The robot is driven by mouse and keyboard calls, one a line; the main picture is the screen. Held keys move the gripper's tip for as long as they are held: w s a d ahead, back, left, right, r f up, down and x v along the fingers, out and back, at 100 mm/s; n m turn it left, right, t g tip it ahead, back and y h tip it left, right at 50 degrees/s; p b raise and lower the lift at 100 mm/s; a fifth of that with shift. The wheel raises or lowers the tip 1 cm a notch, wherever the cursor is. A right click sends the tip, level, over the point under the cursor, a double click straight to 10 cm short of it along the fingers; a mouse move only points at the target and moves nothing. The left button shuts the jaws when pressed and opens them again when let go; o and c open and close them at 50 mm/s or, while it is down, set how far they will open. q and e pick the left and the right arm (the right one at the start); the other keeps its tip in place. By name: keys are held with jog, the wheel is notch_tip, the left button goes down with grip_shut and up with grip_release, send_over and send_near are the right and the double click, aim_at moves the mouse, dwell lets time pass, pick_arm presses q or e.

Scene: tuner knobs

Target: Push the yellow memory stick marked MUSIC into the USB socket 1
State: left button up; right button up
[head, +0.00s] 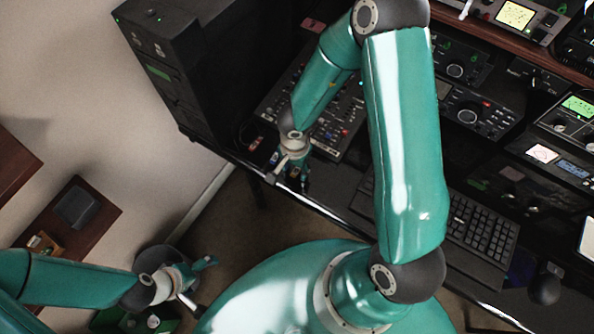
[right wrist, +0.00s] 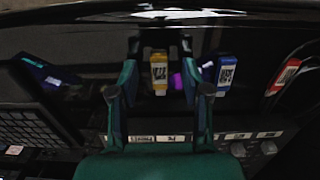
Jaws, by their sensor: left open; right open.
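The yellow memory stick (right wrist: 159,72) shows in the right wrist view with dark lettering on a white label, too small to read surely. My right gripper (right wrist: 160,58) is open, with one finger on each side of the stick and gaps between. In the head view my right gripper (head: 291,170) is at the desk's front edge, and I cannot make out the yellow stick there. USB socket 1 cannot be told apart; a dark panel with small white labels (right wrist: 150,138) lies below the sticks in the wrist view. My left gripper (head: 205,278) is open and empty, low at the left, away from the desk.
A blue stick (right wrist: 223,75) stands close beside my right gripper's right finger, and a red stick (right wrist: 282,77) lies further right. A small purple patch (right wrist: 177,81) shows beside the yellow stick. A mixer (head: 352,105) and keyboard (head: 482,228) are on the desk.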

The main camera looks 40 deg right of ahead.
jog(key=shift+f, duration=0.15)
dwell(0.4)
jog(key=c, duration=0.8)
